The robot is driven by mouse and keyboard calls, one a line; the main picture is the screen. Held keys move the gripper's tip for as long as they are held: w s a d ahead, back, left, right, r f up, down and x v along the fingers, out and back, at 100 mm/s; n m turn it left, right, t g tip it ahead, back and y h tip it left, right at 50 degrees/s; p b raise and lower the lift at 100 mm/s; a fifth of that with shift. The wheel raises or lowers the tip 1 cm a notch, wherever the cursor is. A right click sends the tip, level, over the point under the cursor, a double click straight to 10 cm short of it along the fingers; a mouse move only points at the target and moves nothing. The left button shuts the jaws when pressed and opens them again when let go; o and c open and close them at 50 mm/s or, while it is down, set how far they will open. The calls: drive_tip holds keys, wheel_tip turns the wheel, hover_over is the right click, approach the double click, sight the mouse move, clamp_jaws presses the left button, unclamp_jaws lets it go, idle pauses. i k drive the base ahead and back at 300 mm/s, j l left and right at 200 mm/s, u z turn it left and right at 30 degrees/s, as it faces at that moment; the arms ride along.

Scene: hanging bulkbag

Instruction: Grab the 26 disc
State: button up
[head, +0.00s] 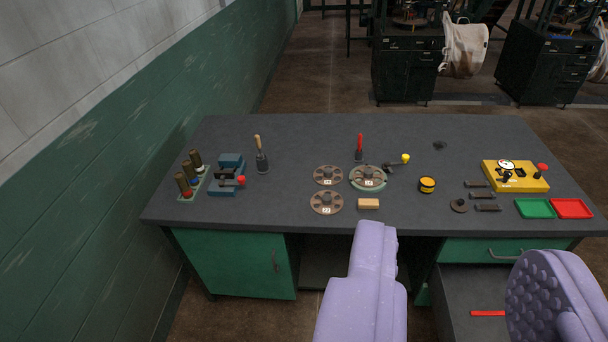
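Three brown spoked discs with small pale number labels lie on the dark grey bench top. One disc (327,175) lies at the back left of the group, one (326,202) at the front left. The third disc (368,178) sits on a pale green round base at the right. The numbers are too small to read surely, so I cannot tell which is 26. My gripper (461,242) shows as two lilac fingers set wide apart at the lower right. It is open and empty, in front of the bench's near edge and apart from the discs.
A blue vise (228,175) is at left, a yellow box (514,177) at right. An open drawer (470,292) juts out below.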

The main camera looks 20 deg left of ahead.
sight(367, 176)
drive_tip(key=i, duration=0.55)
drive_tip(key=i+l+u, duration=0.15)
drive_tip(key=i, duration=0.9)
drive_tip(key=i+l+u, duration=0.15)
drive_tip(key=i, duration=0.35)
drive_tip(key=i+l, duration=0.2)
drive_tip(key=i, duration=0.35)
drive_tip(key=j+u, duration=0.05)
